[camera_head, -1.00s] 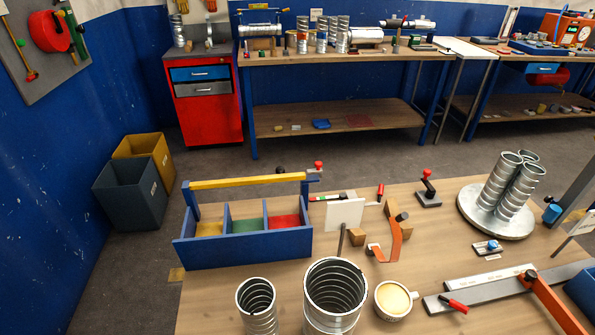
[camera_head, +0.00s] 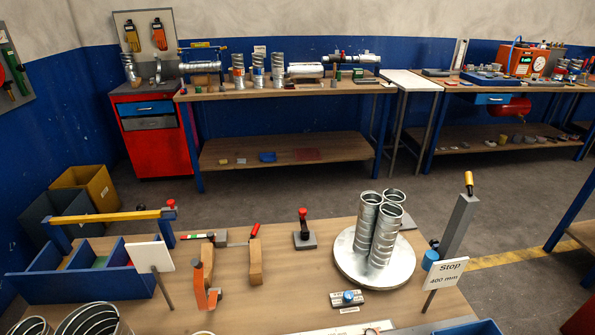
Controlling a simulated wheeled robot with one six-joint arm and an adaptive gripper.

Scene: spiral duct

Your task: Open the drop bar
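The drop bar, a yellow bar (camera_head: 108,216), lies nearly level across the top of a blue divided tray (camera_head: 85,286) at the left. Its left end meets a blue post (camera_head: 50,232) and its right end meets another blue post (camera_head: 165,233). A red knob (camera_head: 170,204) sits at the right end. The bar looks down across both posts. A white plate on a stand (camera_head: 150,257) hides part of the tray's right side. My gripper is not in view.
An orange bracket (camera_head: 203,283) and a wooden block (camera_head: 255,262) stand right of the tray. Metal spiral ducts (camera_head: 380,230) stand on a round plate at the right. A "Stop 400 mm" sign (camera_head: 446,272) is farther right. Grey floor is open behind the table.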

